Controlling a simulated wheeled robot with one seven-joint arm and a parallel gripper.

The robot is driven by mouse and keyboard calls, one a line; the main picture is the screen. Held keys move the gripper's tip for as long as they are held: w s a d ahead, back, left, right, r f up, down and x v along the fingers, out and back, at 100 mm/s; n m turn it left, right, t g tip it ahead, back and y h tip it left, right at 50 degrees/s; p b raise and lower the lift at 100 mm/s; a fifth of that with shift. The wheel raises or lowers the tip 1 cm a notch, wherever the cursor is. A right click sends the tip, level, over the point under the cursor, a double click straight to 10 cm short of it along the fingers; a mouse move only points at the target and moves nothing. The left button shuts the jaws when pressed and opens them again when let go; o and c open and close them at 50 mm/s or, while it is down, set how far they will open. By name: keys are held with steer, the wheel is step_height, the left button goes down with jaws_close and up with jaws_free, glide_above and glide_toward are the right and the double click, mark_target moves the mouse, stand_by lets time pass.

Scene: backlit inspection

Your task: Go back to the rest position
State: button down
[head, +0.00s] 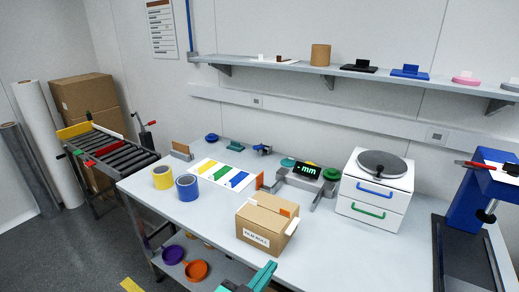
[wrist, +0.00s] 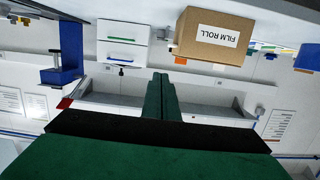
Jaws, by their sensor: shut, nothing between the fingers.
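My gripper (head: 266,272) shows at the bottom edge of the head view as green fingers, in front of the table's near edge. In the wrist view my gripper (wrist: 160,78) has its two green fingers pressed together, with nothing between them. The cardboard film roll box (head: 266,222) stands on the table just beyond my gripper. It also shows upside down in the wrist view (wrist: 213,36), apart from the fingers. Most of my arm is out of view.
On the table (head: 208,215) stand a yellow roll (head: 162,178), a blue roll (head: 187,188), a measuring device (head: 307,172) and a white drawer unit (head: 375,187). A blue press (head: 481,215) is at right. A shelf (head: 340,70) runs along the wall.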

steer(key=s+d+f+n+t+y, duration=0.25)
steer(key=s+f+n+y, duration=0.75)
steer(key=s+f, duration=0.55)
steer(key=s+a+m, duration=0.2)
steer(key=s, duration=0.7)
steer(key=s+a+m+h, duration=0.1)
steer(key=s+a, duration=0.1)
steer(key=s, duration=0.8)
steer(key=shift+s+a+r+m+g+h, duration=0.25)
steer(key=shift+a+m+g+h, duration=0.1)
steer(key=shift+m+g, duration=0.1)
